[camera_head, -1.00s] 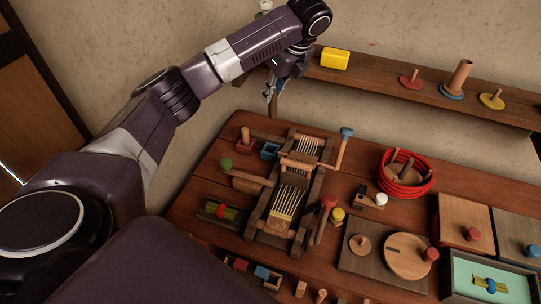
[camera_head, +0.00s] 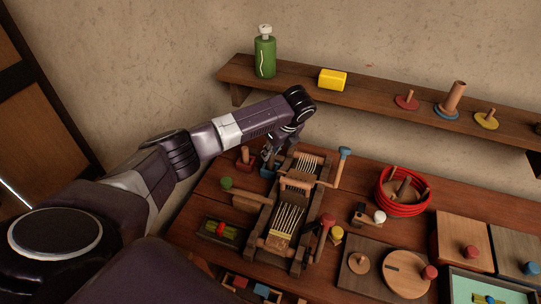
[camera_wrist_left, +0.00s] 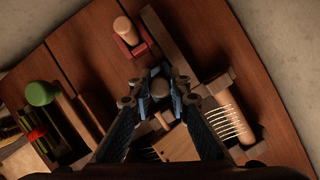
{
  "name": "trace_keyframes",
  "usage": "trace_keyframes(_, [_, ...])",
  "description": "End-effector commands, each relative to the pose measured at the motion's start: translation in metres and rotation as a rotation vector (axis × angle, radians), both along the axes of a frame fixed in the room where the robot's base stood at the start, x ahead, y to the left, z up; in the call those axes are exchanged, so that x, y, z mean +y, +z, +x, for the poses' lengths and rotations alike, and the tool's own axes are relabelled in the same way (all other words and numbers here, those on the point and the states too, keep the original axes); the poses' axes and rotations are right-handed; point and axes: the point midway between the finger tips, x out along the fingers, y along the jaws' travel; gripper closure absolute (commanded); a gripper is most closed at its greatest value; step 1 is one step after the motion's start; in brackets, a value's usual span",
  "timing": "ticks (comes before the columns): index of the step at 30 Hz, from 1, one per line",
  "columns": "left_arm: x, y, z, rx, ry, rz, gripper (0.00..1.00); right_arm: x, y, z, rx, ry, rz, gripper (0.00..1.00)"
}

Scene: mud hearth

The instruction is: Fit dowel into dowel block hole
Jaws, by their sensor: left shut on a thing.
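My left gripper (camera_head: 268,155) is shut on a wooden dowel. The dowel (camera_wrist_left: 160,88) shows end-on between the fingertips in the left wrist view. In the head view the fingers are low over the blue dowel block (camera_head: 267,173), whose top is largely covered by them. I cannot tell whether the dowel's lower end is above the hole or inside it. A red dowel block (camera_head: 243,165) stands just left of the blue one with a dowel upright in it; this red block (camera_wrist_left: 133,46) also shows in the left wrist view. My right gripper is out of view.
A wooden loom (camera_head: 290,215) stands close to the right of the blocks.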

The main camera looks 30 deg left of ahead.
Motion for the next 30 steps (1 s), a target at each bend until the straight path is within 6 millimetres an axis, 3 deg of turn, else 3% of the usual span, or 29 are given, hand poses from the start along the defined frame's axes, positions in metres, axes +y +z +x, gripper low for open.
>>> trace_keyframes(5, [0.0,-0.02,0.0,0.001,0.001,0.0,1.0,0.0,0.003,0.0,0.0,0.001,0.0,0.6])
trace_keyframes(16, [0.0,-0.024,0.0,0.0,0.0,0.0,1.0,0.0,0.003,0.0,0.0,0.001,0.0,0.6])
trace_keyframes(17, [0.0,-0.024,0.0,0.0,0.0,0.0,0.8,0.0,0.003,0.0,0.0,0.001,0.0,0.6])
trace_keyframes(21, [0.0,-0.024,0.0,0.0,0.0,0.0,0.66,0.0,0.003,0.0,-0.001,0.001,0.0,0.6])
trace_keyframes(30, [0.0,-0.022,0.0,-0.001,0.001,0.0,0.66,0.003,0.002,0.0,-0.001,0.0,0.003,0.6])
